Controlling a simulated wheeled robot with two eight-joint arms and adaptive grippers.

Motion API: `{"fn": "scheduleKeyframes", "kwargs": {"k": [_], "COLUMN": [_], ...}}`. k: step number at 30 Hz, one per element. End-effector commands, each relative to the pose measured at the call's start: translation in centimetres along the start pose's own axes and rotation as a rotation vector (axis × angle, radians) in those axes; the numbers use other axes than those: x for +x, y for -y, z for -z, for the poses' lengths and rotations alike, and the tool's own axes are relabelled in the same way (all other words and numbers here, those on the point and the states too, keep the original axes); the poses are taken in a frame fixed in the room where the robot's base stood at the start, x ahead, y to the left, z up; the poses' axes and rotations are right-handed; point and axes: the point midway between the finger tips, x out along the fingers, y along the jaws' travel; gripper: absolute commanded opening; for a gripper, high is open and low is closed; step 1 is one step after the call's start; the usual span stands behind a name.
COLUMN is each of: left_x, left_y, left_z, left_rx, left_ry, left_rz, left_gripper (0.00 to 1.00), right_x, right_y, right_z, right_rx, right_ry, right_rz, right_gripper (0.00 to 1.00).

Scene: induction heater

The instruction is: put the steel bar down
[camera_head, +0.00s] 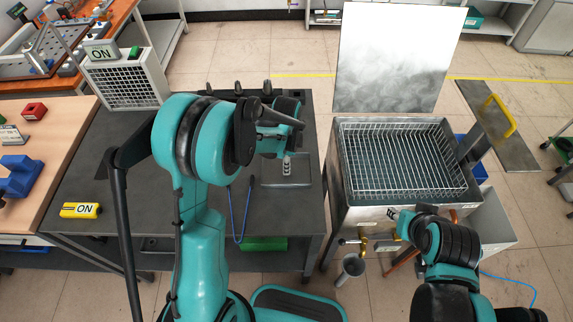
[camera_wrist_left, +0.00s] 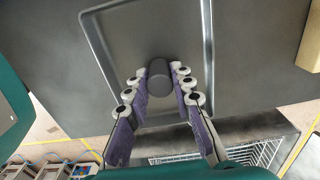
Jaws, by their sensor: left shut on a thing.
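In the left wrist view, the steel bar (camera_wrist_left: 159,72) is a dark grey cylinder seen nearly end-on. My left gripper (camera_wrist_left: 160,85) is shut on it, with the pads on both sides. The bar is over the inside of a shallow grey tray (camera_wrist_left: 208,45); I cannot tell whether it touches the floor of the tray. In the head view the tray (camera_head: 308,184) lies on the dark table, and my left gripper (camera_head: 287,168) points down over it, partly hidden by my arm. The bar is not clearly visible there.
The dark table (camera_head: 110,190) has free room left of the tray. A blue cable (camera_head: 247,205) lies near the tray. A tank with a wire rack (camera_head: 400,160) and raised lid (camera_head: 395,60) stands at right.

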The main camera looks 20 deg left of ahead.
Motion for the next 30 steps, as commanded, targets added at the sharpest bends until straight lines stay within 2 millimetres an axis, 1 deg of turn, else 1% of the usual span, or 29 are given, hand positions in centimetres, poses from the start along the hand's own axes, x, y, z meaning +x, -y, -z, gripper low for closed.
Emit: {"fn": "scheduleKeyframes", "kwargs": {"k": [5,6,8,17,20,23,30], "left_x": [0.4,0.3,0.3,0.2,-0.3,-1.9,-7.3], "left_y": [0.0,0.0,0.0,0.0,0.0,0.0,-0.1], "left_z": [0.0,0.0,0.0,0.0,0.0,0.0,0.0], "left_rx": [0.000,0.000,0.000,0.000,0.000,0.000,0.000], "left_ry": [0.000,0.000,0.000,0.000,0.000,0.000,0.000], "left_rz": [0.000,0.000,0.000,0.000,0.000,0.000,0.000], "left_gripper": [0.00,0.28,0.44,0.44,0.44,0.44,0.44], "right_x": [0.3,0.3,0.2,0.2,-0.2,-0.5,-1.8], "right_y": [0.0,0.0,0.0,0.0,0.0,0.0,0.0], "right_z": [-0.2,-0.2,-0.2,-0.1,0.2,0.4,1.3], "right_rx": [0.000,0.000,0.000,0.000,0.000,0.000,0.000], "right_ry": [0.000,0.000,0.000,0.000,0.000,0.000,0.000], "right_rz": [0.000,0.000,0.000,0.000,0.000,0.000,0.000], "right_gripper": [0.34,0.34,0.34,0.34,0.34,0.34,0.34]}}
